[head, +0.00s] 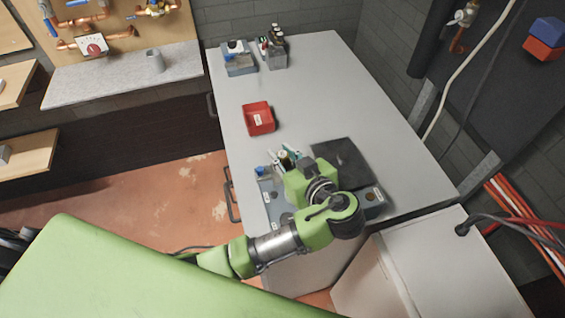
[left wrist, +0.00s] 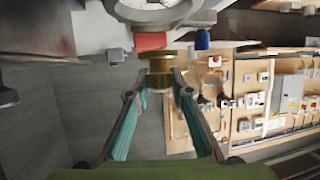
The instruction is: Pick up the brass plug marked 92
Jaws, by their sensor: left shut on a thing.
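My left gripper (head: 284,157) is over the near part of the grey worktop, its arm reaching in from the left. In the left wrist view its two teal fingers (left wrist: 160,88) close on a brass plug (left wrist: 160,72), a short stepped gold-coloured cylinder. In the head view the plug is small and partly hidden between the fingers. I cannot read any number on it. Whether it touches anything beyond the fingertips is unclear. My right gripper is not in view.
A dark mat (head: 342,163) lies right of the gripper. Grey holders (head: 240,65) with small items stand at the far end. A grey tray (head: 270,202) is partly under my arm.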

